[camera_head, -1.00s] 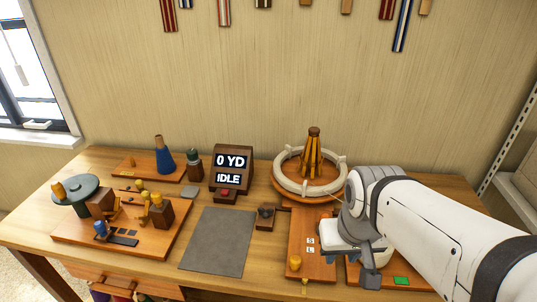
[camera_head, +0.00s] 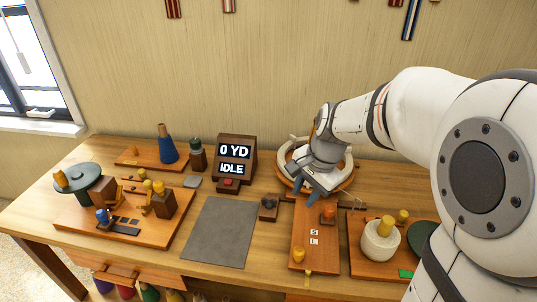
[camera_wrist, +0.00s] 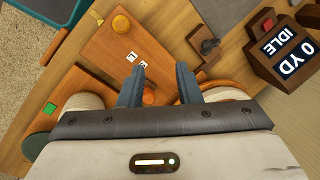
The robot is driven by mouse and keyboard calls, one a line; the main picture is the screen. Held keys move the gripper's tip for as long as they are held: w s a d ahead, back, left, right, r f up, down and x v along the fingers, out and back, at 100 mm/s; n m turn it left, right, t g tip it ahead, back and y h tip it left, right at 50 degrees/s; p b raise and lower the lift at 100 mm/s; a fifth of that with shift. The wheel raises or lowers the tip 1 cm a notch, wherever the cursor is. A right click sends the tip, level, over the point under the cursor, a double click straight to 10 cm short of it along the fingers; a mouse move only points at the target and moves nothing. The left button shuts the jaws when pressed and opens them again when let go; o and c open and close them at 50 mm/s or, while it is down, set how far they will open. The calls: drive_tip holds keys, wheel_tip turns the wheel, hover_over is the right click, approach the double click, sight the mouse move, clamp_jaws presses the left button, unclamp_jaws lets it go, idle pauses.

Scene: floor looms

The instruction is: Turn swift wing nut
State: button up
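The swift (camera_head: 346,166), a round wooden base with a pale ring, stands at the back right of the table. My arm and gripper hide most of it, including its upright slats. No wing nut can be made out. My gripper (camera_head: 311,193) is in front of the swift, pointing down. In the wrist view the two blue-grey fingers (camera_wrist: 160,86) are spread apart with nothing held. An orange knob (camera_wrist: 148,97) on the wooden board shows between them, below; it also shows in the head view (camera_head: 328,212). Part of the swift's ring (camera_wrist: 226,93) shows right of the fingers.
The display box (camera_head: 235,155) reads "0 YD" and "IDLE". A grey mat (camera_head: 217,232) lies flat in the middle. A board with a white rounded part (camera_head: 380,241) and yellow knobs is at right. Several boards with pegs and blocks (camera_head: 135,208) fill the left.

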sight(269, 203)
drive_tip(key=w+a+f+m+y, duration=0.1)
drive_tip(key=w+a+f+m, duration=0.1)
drive_tip(key=w+f+m, duration=0.4)
drive_tip(key=w+a+f+m+y, duration=0.15)
drive_tip(key=w+f+m, duration=0.25)
drive_tip(key=w, duration=0.4)
drive_tip(key=shift+g+h, duration=0.25)
drive_tip(key=shift+g, duration=0.15)
drive_tip(key=x, duration=0.2)
drive_tip(key=b+x, duration=0.1)
drive_tip(key=x, duration=0.5)
drive_tip(key=shift+w+a, duration=0.35)
drive_tip(key=shift+a, duration=0.1)
drive_tip(key=shift+c, duration=0.3)
drive_tip(key=c, duration=0.6)
